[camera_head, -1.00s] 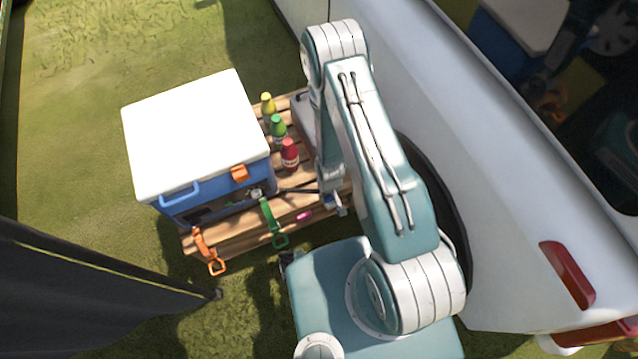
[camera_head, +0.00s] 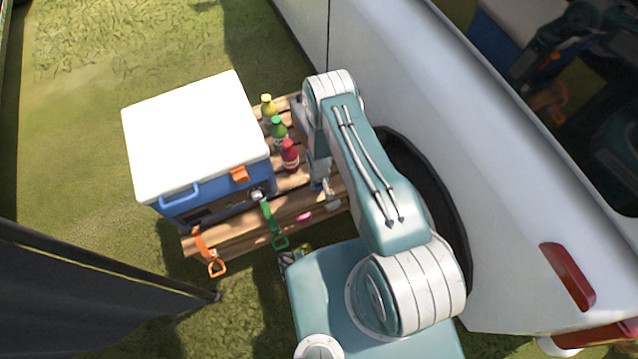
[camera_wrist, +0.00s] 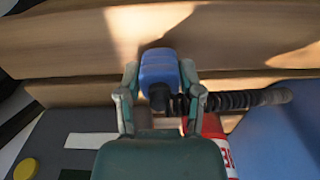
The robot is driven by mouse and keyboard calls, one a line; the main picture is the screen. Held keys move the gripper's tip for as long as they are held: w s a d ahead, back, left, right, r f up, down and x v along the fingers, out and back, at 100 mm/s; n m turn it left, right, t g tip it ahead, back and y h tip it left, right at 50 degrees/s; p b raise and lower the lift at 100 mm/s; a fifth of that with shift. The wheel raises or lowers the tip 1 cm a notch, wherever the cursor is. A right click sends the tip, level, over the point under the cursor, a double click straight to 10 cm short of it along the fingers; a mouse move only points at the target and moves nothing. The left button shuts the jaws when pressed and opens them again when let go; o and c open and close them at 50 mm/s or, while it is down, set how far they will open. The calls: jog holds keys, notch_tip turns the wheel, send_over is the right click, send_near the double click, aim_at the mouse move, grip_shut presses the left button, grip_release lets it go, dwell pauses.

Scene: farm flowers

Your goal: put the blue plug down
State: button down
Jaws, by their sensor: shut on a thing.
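The blue plug (camera_wrist: 158,66) is between the two fingers of my gripper (camera_wrist: 160,82) in the wrist view, and the gripper is shut on it. A black coiled cable (camera_wrist: 235,100) runs from the plug to the right, towards the blue side of the cooler (camera_wrist: 280,135). Wooden slats (camera_wrist: 70,50) lie behind the plug; I cannot tell whether it touches them. In the head view my gripper (camera_head: 331,200) is small, over the right part of the wooden pallet table (camera_head: 230,238), and the plug cannot be made out.
The cooler (camera_head: 195,135) with white lid stands on the table. Yellow (camera_head: 267,108), green (camera_head: 279,131) and red (camera_head: 290,157) bottles stand beside it. A small pink thing (camera_head: 304,216) lies nearby. A white vehicle (camera_head: 430,110) is right.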

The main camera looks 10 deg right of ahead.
jog(key=shift+f, duration=0.6)
jog(key=shift+c, duration=1.2)
grip_release()
